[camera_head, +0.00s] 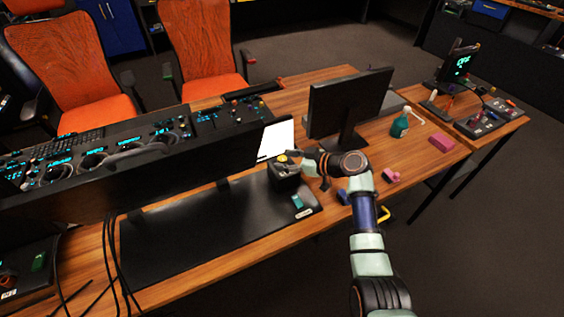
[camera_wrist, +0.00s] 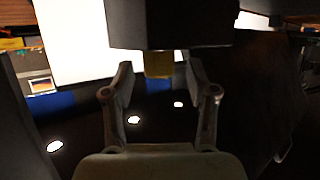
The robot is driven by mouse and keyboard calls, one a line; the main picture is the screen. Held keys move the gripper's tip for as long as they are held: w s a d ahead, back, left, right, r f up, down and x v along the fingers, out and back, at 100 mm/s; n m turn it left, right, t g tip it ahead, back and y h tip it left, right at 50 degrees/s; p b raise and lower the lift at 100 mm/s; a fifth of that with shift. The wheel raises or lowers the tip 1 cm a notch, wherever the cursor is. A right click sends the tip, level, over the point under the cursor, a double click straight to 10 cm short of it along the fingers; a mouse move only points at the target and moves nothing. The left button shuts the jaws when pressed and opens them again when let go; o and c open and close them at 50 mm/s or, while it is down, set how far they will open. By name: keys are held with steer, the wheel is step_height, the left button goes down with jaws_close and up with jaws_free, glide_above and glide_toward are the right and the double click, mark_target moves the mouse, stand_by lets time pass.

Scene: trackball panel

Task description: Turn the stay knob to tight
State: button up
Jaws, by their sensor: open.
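A small black box (camera_head: 286,176) stands at the back right end of the black mat. A yellow knob (camera_head: 282,158) shows on its upper part; I cannot read any tight mark or label on it. In the wrist view a dull yellow piece (camera_wrist: 158,64), seemingly this knob, sticks out from a dark block (camera_wrist: 170,22). My gripper (camera_head: 298,157) reaches in from the right, close to the box. In the wrist view my gripper (camera_wrist: 158,78) is open, with one finger on each side of the yellow piece and visible gaps to both.
A monitor (camera_head: 345,103) stands behind my arm. A black console (camera_head: 130,165) runs along the left, beside a white lit panel (camera_head: 275,138). A green bottle (camera_head: 400,125) and pink blocks (camera_head: 441,142) lie right. The black mat (camera_head: 200,235) is mostly clear.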

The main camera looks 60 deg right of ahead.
steer(key=shift+x, duration=0.95)
jaws_close()
